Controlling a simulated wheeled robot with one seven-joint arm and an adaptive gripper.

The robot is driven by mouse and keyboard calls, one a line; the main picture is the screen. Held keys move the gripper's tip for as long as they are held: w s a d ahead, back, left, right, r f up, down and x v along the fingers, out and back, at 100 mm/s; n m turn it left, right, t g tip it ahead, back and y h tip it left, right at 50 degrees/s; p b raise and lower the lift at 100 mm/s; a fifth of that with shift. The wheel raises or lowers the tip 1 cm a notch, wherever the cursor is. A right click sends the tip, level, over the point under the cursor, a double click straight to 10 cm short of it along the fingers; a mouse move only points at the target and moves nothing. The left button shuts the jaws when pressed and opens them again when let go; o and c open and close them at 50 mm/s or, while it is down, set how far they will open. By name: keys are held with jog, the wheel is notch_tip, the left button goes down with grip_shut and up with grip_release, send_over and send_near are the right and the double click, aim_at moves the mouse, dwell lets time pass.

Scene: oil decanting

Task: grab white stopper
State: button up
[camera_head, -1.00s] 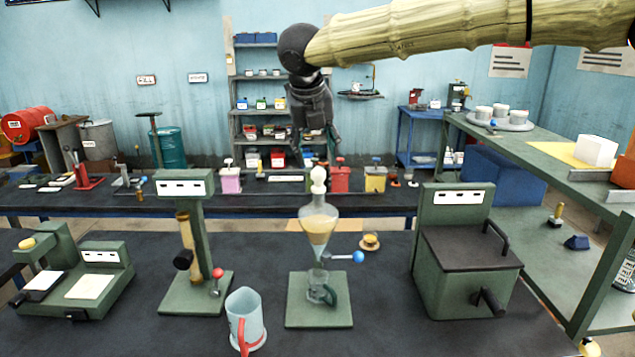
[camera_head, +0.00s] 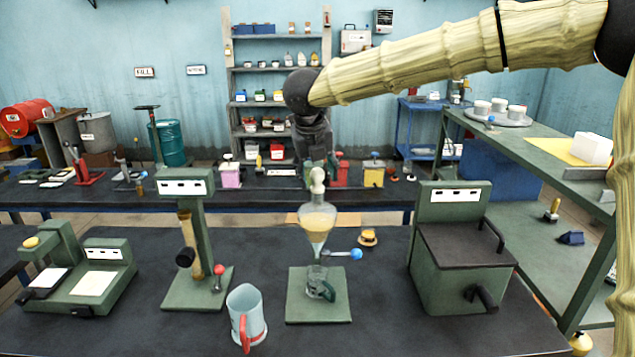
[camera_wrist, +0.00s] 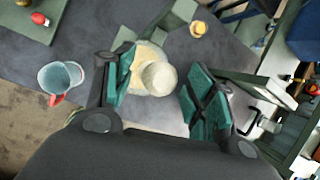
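The white stopper (camera_head: 317,181) sits in the neck of the glass separating funnel (camera_head: 316,226), which holds yellowish liquid. My gripper (camera_head: 318,163) hangs point down directly at the stopper's top in the head view. In the wrist view the stopper (camera_wrist: 158,78) shows as a pale round knob between the two green-padded fingers of my gripper (camera_wrist: 160,92). The funnel body shows below the stopper. I cannot tell whether a finger touches it.
Under the funnel a small glass beaker (camera_head: 318,282) stands on a green base (camera_head: 319,305). A blue-knobbed valve handle (camera_head: 355,254) sticks out to the right. A jug with a red handle (camera_head: 246,314) stands front left, and a green lidded box (camera_head: 462,246) stands right.

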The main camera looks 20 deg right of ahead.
jog(key=c, duration=1)
jog(key=shift+c, duration=0.2)
